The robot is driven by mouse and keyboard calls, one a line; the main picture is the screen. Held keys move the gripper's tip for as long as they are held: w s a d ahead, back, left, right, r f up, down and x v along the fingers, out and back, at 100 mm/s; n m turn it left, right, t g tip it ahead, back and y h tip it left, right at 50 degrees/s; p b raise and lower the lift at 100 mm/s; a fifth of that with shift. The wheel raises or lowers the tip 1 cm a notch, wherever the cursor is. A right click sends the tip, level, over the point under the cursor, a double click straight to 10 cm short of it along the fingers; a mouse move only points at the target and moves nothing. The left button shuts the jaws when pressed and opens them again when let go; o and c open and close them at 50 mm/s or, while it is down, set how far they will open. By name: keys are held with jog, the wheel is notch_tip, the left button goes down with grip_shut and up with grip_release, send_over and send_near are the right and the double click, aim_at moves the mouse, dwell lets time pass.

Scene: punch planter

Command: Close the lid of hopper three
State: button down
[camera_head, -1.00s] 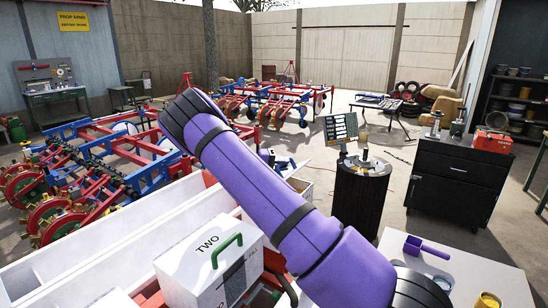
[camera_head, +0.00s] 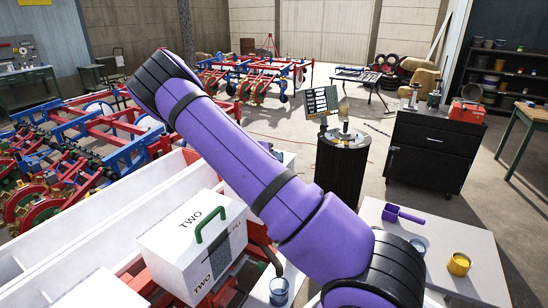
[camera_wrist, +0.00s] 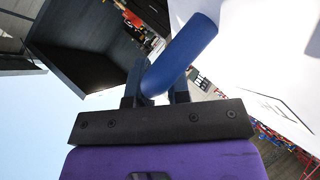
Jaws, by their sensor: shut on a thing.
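In the wrist view my gripper (camera_wrist: 155,88) is shut on a blue rounded handle (camera_wrist: 186,50), which slants up to the right from between the fingers. A white panel (camera_wrist: 265,60) with partly visible dark lettering lies right of the handle. A dark open-fronted box shape (camera_wrist: 90,50) is at upper left; I cannot tell whether it is part of hopper three. In the head view my purple arm hides my gripper, and no hopper marked three can be read. The hopper marked TWO (camera_head: 180,250) has its lid down, with a green handle (camera_head: 212,223) on top.
A long white trough (camera_head: 100,235) runs beside hopper two. A white table (camera_head: 470,280) at lower right holds a purple scoop (camera_head: 402,214), and a yellow cup (camera_head: 459,264). A dark barrel (camera_head: 341,175) and a black cabinet (camera_head: 433,150) stand beyond. Concrete floor lies open between them.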

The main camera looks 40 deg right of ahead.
jog(key=shift+f, duration=0.15)
jog(key=c, duration=1.1)
grip_release()
jog(key=shift+f, duration=0.1)
jog(key=v, duration=1)
jog(key=shift+a+r, duration=0.25)
jog(key=shift+a, duration=0.1)
